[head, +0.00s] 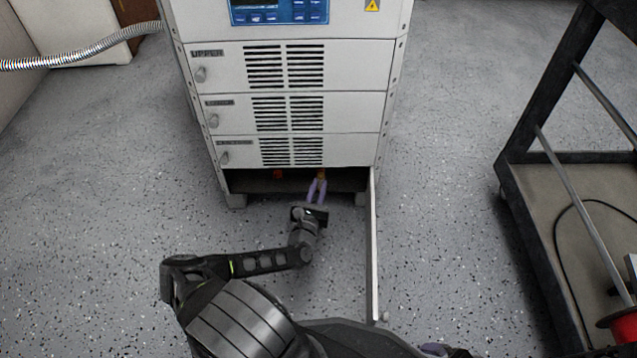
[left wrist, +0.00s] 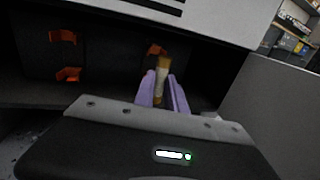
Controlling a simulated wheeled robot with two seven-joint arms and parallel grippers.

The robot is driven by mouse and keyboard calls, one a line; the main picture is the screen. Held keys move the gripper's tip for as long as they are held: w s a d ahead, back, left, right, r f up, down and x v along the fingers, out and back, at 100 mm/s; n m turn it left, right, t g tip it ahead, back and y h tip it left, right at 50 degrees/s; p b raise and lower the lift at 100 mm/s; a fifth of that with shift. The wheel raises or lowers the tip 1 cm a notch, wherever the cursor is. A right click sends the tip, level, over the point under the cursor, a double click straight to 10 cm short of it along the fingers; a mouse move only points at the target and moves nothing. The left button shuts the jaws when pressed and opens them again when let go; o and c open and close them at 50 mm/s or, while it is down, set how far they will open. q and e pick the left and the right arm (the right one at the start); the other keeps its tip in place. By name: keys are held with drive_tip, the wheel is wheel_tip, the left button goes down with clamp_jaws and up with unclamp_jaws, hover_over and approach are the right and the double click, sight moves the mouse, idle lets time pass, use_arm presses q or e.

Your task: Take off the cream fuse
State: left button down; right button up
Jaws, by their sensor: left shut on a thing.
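The cream fuse (left wrist: 161,78) is a small upright cylinder with brownish ends, in the open bottom compartment of the grey cabinet (head: 297,148). My left gripper (head: 318,181) reaches into that compartment, and its purple fingers (left wrist: 162,92) are shut on the fuse. An orange clip (left wrist: 155,50) shows at the fuse's upper end; whether the fuse still sits in it I cannot tell. The fuse's lower end is partly hidden between the fingers. In the head view the fuse is barely visible above the fingertips. My right gripper is not clearly seen.
Two empty orange clips (left wrist: 68,75) sit to the left in the dark compartment. The compartment's open door (head: 373,245) stands out at the right of my left arm. A dark cart (head: 520,190) stands at the right. The speckled floor is clear at the left.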

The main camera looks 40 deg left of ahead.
use_arm(q)
drive_tip(key=shift+s+d, duration=0.95)
drive_tip(key=shift+s, duration=0.15)
